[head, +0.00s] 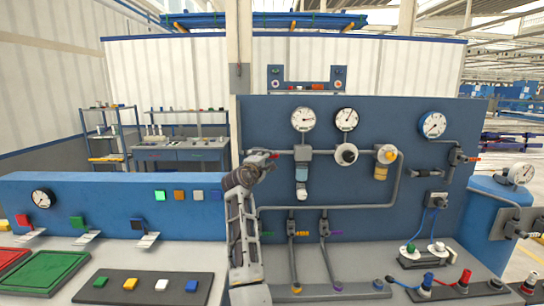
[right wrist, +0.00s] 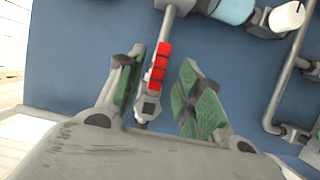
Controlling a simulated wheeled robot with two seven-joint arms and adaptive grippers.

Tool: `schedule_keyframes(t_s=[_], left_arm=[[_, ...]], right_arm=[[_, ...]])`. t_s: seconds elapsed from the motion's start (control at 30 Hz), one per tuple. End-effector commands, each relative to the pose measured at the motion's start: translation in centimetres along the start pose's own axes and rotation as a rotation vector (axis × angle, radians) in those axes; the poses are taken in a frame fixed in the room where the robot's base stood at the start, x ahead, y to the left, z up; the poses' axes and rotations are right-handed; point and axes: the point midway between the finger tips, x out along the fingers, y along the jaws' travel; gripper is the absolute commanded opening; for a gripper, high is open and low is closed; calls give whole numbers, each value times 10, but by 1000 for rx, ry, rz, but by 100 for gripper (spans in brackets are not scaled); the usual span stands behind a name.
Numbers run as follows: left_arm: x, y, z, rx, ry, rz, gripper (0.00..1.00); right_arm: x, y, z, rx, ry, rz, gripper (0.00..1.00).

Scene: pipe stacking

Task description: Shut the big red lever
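The red lever (head: 272,155) sits on the grey pipe at the left of the blue panel, mostly hidden behind my right gripper in the head view. In the right wrist view the red segmented handle (right wrist: 160,68) lies roughly along the line of the pipe, with a grey end piece below it. My right gripper (head: 265,163) is open around the lever. Its two green-padded fingers (right wrist: 163,72) stand on either side of the handle, the left finger very close to it. Contact cannot be told. My left gripper is not in view.
The blue panel (head: 280,220) carries gauges, pipes and smaller coloured valves. An orange-red handle (head: 472,159) shows at its right side. A low blue console (head: 110,200) stands at left, with a dark tray of coloured blocks (head: 130,298) in front.

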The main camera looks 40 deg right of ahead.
Motion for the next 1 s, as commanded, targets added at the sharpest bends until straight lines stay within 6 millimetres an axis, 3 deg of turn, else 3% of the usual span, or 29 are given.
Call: schedule_keyframes(t_s=[0.4, 0.9, 1.0], left_arm=[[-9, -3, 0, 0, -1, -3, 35], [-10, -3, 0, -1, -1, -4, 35], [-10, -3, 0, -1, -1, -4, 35]], right_arm=[[42, 1, 0, -1, 0, 0, 36], [50, 0, 0, -1, 0, 0, 36], [50, 0, 0, -1, 0, 0, 23]])
